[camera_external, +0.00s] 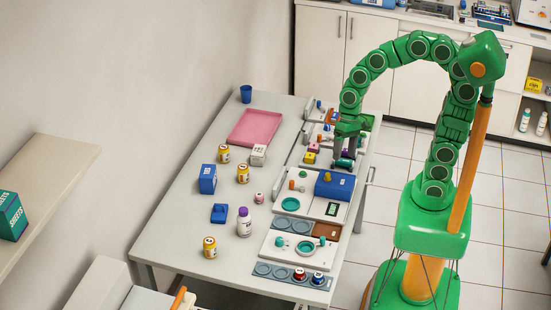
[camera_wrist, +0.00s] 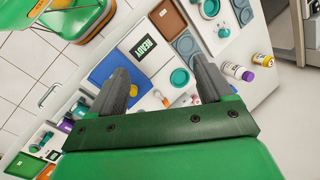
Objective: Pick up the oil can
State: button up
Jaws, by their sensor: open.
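I cannot pick out the oil can for certain. Small yellow, pink and teal items (camera_external: 344,163) lie under my gripper on the table's right side; labels there are too small to read. My gripper (camera_external: 344,147) points down over this side, its fingers apart. In the wrist view my gripper (camera_wrist: 160,72) has nothing between its fingers, with white panels and a teal disc (camera_wrist: 180,77) beyond.
The table (camera_external: 170,225) holds a pink tray (camera_external: 255,127), a blue cup (camera_external: 246,94), several yellow bottles (camera_external: 209,247) and a blue box (camera_external: 207,179). A blue case (camera_external: 334,185) sits close to my gripper. The table's left part is mostly clear.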

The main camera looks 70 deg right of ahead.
jog(key=w+a+f+m+t+y, duration=0.1)
jog(key=w+m, duration=0.2)
jog(key=w, duration=0.3)
jog(key=w+a+f+m+y, duration=0.1)
jog(key=w+a+m, duration=0.1)
jog(key=w, duration=0.4)
jog(key=m+t, duration=0.6)
jog(key=m, duration=1.1)
send_near(240, 172)
jog(key=shift+w+f, duration=1.2)
jog(key=shift+s+f+x, duration=0.1)
jog(key=shift+f+x, duration=0.05)
jog(key=shift+x, duration=1.7)
jog(key=shift+s+f+x, duration=0.15)
jog(key=shift+x, duration=1.7)
jog(key=shift+d, duration=0.1)
jog(key=shift+c, duration=0.5)
jog(key=c, duration=1)
